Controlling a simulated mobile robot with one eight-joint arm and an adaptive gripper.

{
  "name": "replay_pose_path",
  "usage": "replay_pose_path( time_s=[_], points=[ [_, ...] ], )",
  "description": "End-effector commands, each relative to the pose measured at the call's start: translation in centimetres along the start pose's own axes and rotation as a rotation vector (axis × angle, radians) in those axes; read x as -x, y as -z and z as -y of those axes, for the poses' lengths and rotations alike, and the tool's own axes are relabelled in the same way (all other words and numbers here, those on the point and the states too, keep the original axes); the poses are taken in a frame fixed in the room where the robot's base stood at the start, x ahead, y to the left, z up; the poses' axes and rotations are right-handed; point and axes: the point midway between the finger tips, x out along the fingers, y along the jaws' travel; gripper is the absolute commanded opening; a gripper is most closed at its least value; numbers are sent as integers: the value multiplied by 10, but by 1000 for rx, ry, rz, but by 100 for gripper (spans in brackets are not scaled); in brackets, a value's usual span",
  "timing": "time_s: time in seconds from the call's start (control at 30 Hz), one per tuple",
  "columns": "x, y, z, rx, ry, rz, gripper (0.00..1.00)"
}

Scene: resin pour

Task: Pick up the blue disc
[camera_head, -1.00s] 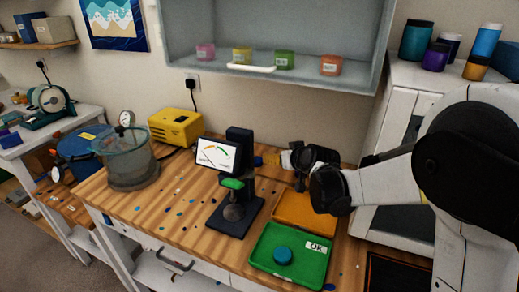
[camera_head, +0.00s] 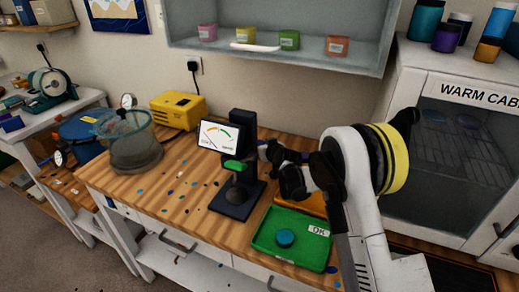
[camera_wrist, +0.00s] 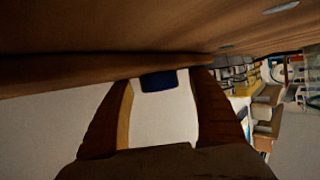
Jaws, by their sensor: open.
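The blue disc (camera_head: 285,238) lies flat in the green tray (camera_head: 262,240) marked OK, at the front of the wooden bench in the head view. My gripper (camera_head: 268,152) is behind and above the tray, beside the dark stand with the dial; its fingertips are small and partly hidden there. In the wrist view my gripper (camera_wrist: 165,82) shows two fingers spread apart. A dark blue patch (camera_wrist: 158,82) shows between the fingertips; I cannot tell what it is. The disc is apart from the gripper.
A dial gauge stand (camera_head: 237,182) is left of the tray. An orange tray (camera_head: 314,203) lies behind it, partly hidden by my arm. A clear pot (camera_head: 135,145) and a yellow box (camera_head: 178,108) stand left. The warm cabinet (camera_head: 455,150) is right. Small chips litter the bench.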

Motion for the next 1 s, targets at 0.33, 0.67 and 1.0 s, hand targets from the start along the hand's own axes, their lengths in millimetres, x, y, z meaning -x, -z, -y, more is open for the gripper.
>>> replay_pose_path(
  time_s=[0.33,0.67,1.0],
  points=[
    [-3,1,0,0,0,0,49],
    [-3,1,0,0,0,1,12],
    [2,13,0,0,0,1,12]
  ],
)
